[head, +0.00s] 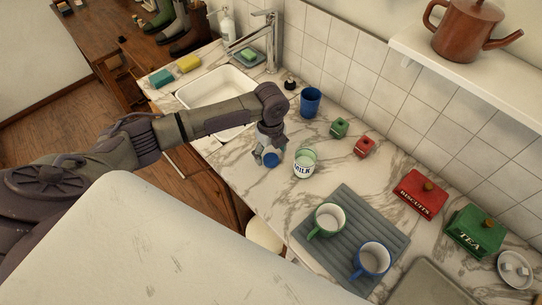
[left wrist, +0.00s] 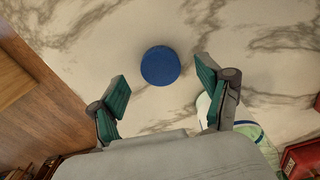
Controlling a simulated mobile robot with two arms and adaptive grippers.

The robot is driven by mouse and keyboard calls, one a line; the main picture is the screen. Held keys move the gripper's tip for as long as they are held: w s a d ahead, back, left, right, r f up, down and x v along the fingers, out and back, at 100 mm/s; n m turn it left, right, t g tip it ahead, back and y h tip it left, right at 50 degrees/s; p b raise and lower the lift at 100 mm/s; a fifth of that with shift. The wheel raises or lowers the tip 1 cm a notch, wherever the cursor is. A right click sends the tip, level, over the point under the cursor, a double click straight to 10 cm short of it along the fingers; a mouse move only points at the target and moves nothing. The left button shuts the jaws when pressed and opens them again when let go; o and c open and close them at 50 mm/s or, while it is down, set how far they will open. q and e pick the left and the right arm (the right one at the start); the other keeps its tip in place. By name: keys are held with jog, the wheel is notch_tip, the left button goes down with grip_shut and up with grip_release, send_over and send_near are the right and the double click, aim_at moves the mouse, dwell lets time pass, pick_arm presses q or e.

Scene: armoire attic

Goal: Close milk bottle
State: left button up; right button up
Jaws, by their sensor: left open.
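The milk bottle (head: 303,167) stands upright on the marble counter, with a white "MILK" label and a pale green, uncapped top. A round blue cap (head: 271,160) lies on the counter just left of it. In the left wrist view the cap (left wrist: 160,66) lies flat on the marble, ahead of the fingers. My left gripper (head: 268,154) is open and points down above the cap, with nothing between its fingers. The bottle (left wrist: 250,137) shows partly behind the right finger in the left wrist view. My right gripper is out of view.
A blue cup (head: 310,102), a green box (head: 339,128) and a small red box (head: 365,146) stand behind the bottle. A grey mat (head: 345,205) with two mugs lies to the right. The sink (head: 190,92) is behind my arm.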

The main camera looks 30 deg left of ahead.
aim_at(270, 158)
pick_arm(q)
notch_tip(270, 158, down, 2)
jog(key=shift+f, duration=0.1)
jog(key=c, duration=0.8)
jog(key=shift+o, duration=0.2)
notch_tip(270, 158, up, 10)
jog(key=b, duration=0.2)
